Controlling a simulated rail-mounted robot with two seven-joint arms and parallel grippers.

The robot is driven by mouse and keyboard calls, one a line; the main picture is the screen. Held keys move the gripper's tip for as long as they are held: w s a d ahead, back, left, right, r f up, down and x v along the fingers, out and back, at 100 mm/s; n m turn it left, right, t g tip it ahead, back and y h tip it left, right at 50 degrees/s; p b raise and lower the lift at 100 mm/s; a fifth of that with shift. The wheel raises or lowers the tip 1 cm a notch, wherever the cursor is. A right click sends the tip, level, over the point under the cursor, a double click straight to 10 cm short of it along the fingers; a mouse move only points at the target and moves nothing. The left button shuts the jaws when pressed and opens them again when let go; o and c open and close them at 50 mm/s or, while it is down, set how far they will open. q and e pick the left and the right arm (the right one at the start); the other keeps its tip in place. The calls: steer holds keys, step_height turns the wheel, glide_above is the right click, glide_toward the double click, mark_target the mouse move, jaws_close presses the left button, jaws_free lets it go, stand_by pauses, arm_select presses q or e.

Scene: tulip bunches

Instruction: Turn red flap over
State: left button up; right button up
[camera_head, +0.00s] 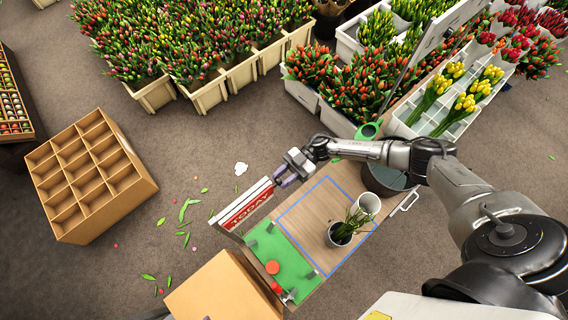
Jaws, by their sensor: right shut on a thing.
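The red flap (245,208) carries white lettering that reads TODAY and has a white border. It stands tilted up at the left edge of the wooden worktable (313,200). My right gripper (284,182) is shut at the flap's upper right end, with its purple fingers on that edge. The fingers partly hide how they hold it.
The table holds a green mat (271,252) with red items, a blue outlined area, a pot of green stems (346,230) and a white cup (369,204). A cardboard box (222,290) stands at the near left. A divided crate (88,178) sits on the floor.

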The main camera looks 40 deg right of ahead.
steer(key=shift+d+f, duration=0.1)
stand_by(0.3)
steer(key=o, duration=0.9)
steer(key=d+b, duration=0.1)
steer(key=d, duration=0.3)
steer(key=d+b, duration=0.1)
steer(key=d, duration=0.4)
steer(key=w+d, duration=0.1)
steer(key=d, duration=0.3)
steer(key=shift+d+b, duration=0.35)
steer(key=shift+b, duration=0.05)
